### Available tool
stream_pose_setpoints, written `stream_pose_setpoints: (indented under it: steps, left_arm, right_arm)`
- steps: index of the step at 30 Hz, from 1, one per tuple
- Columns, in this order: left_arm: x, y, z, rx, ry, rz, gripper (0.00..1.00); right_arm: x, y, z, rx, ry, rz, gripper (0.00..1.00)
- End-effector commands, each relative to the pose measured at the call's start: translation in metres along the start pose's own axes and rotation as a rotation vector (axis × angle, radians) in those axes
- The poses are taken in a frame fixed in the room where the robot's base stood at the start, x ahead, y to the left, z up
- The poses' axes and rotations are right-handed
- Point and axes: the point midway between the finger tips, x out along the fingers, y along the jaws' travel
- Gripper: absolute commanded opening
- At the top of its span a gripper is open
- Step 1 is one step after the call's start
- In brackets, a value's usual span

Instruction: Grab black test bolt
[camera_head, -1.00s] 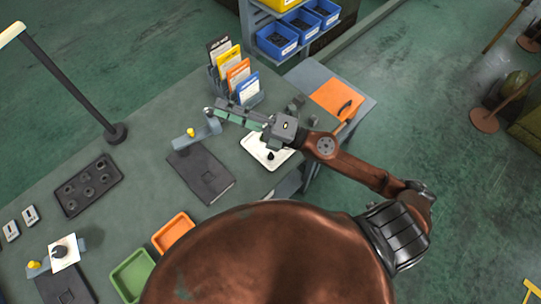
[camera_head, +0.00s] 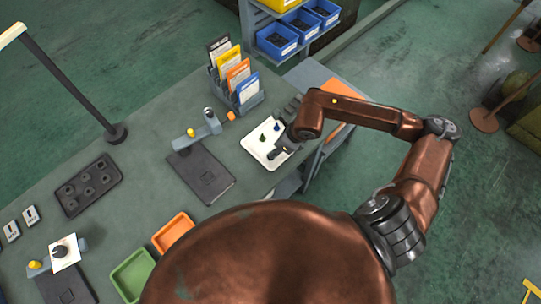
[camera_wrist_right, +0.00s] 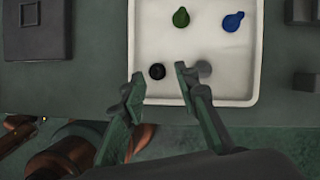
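The black test bolt (camera_wrist_right: 157,71) stands on the white tray (camera_wrist_right: 200,45) near its front-left part in the right wrist view. My right gripper (camera_wrist_right: 159,75) is open, with the black bolt between its two fingertips in that view. Contact with the bolt is not visible. A grey bolt (camera_wrist_right: 203,68) is just right of the right fingertip. A green bolt (camera_wrist_right: 181,17) and a blue bolt (camera_wrist_right: 232,21) are farther back. In the head view my right gripper (camera_head: 279,152) is over the front of the tray (camera_head: 253,144) and hides the black bolt. My left gripper is not in view.
A rack of colored cards (camera_head: 238,85) stands behind the tray. A grey fixture (camera_head: 205,130) and a dark plate (camera_head: 201,173) are to its left. Orange (camera_head: 174,232) and green (camera_head: 133,275) bins sit near the front table edge.

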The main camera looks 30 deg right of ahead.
Motion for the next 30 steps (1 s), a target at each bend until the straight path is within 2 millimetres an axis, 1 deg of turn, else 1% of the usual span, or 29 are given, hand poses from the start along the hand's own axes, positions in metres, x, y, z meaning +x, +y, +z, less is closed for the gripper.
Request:
stream_pose_setpoints:
  steps: [4, 6, 9, 17, 30]
  left_arm:
    - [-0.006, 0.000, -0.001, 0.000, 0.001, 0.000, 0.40]
    - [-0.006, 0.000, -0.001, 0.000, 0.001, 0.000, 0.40]
    - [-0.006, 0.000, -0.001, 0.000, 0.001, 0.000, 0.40]
    - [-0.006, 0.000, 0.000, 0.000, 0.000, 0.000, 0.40]
    - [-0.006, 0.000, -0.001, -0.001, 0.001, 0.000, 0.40]
  right_arm:
    - [0.021, 0.008, 0.002, 0.001, 0.000, 0.004, 0.29]
    - [0.031, 0.007, 0.002, 0.001, 0.000, 0.003, 0.29]
    - [0.040, 0.007, 0.002, 0.000, -0.001, 0.004, 0.29]
    - [0.043, 0.007, 0.001, -0.001, -0.001, 0.003, 0.29]
    - [0.043, 0.007, 0.001, 0.000, -0.001, 0.003, 0.00]
